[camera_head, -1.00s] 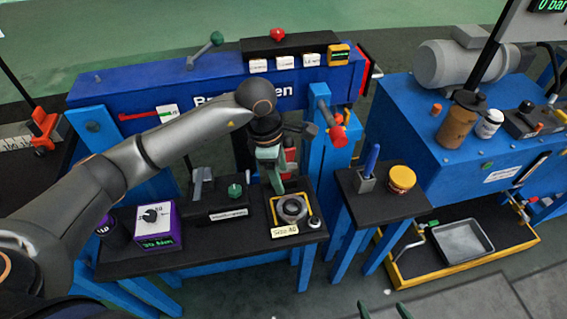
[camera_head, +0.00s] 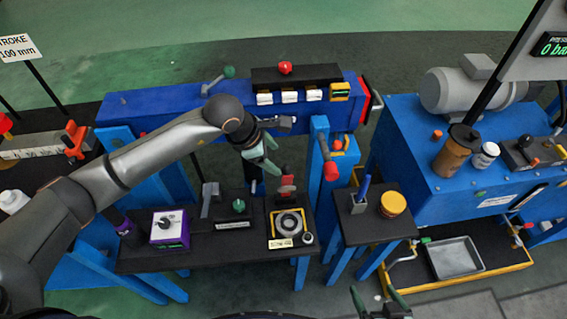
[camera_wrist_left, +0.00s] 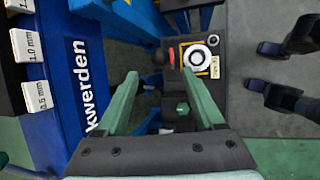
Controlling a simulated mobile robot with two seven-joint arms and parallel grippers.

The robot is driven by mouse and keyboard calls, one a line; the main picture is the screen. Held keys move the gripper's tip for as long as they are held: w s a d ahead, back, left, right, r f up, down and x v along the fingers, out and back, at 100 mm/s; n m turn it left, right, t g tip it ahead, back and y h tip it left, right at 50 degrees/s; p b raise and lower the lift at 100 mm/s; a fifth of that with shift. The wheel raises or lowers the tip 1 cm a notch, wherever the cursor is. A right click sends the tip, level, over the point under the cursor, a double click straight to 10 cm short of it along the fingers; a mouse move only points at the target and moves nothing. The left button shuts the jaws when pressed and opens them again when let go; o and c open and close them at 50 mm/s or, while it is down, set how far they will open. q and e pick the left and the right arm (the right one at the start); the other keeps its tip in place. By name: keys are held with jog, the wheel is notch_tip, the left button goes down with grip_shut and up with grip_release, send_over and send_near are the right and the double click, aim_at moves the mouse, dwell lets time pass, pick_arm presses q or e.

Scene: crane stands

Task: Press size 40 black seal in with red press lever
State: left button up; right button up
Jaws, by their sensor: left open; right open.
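I cannot make out a separate black seal. A red part (camera_head: 288,185) stands just behind the fixture, probably the press lever; a red piece with a dark knob beside the fixture also shows in the left wrist view (camera_wrist_left: 171,56). My left gripper (camera_head: 277,159) is open and empty, above and behind the fixture. My right gripper (camera_head: 378,301) is open at the bottom edge, away from the bench.
A red-ended lever (camera_head: 331,170) hangs on a blue post right of my left gripper. A purple box with a dial (camera_head: 169,227) and a green-knobbed device (camera_head: 238,206) stand left of the fixture. A small stand to the right holds a yellow-lidded tub (camera_head: 393,203).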

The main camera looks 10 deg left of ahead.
aim_at(286, 167)
pick_arm(q)
jog(key=x, duration=0.8)
jog(key=shift+f, duration=0.1)
jog(key=shift+c, duration=0.2)
jog(key=shift+w, duration=0.1)
grip_shut()
dwell(0.9)
